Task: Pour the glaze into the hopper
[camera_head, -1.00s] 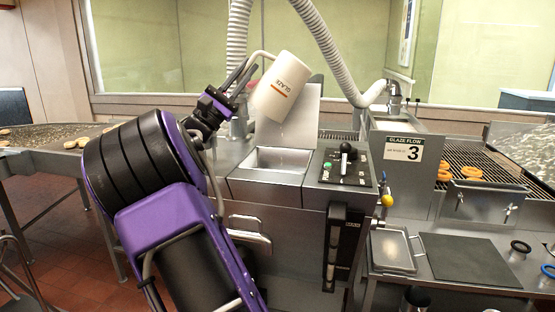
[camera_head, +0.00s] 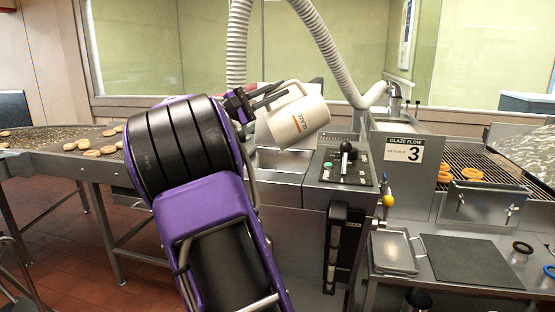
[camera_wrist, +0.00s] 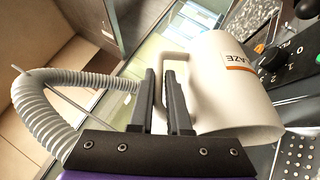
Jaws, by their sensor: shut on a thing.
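The glaze jug (camera_head: 308,119) is white with a GLAZE label and a handle. In the head view it hangs strongly tilted above the right part of the steel hopper (camera_head: 283,176), beside the control panel. My gripper (camera_head: 277,92) is at the jug's upper left, shut on its handle. The wrist view shows the two dark fingers of my gripper (camera_wrist: 165,98) at the handle and the jug body (camera_wrist: 232,95) to their right. The jug's inside and any flowing glaze cannot be seen. The jug and my arm hide part of the hopper opening.
A control panel (camera_head: 345,168) with a black lever stands right of the hopper. The GLAZE FLOW 3 sign (camera_head: 404,148) is farther right, by a rack with donuts (camera_head: 475,173). White ribbed hoses (camera_head: 325,45) hang behind. A conveyor with donuts (camera_head: 60,140) lies left.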

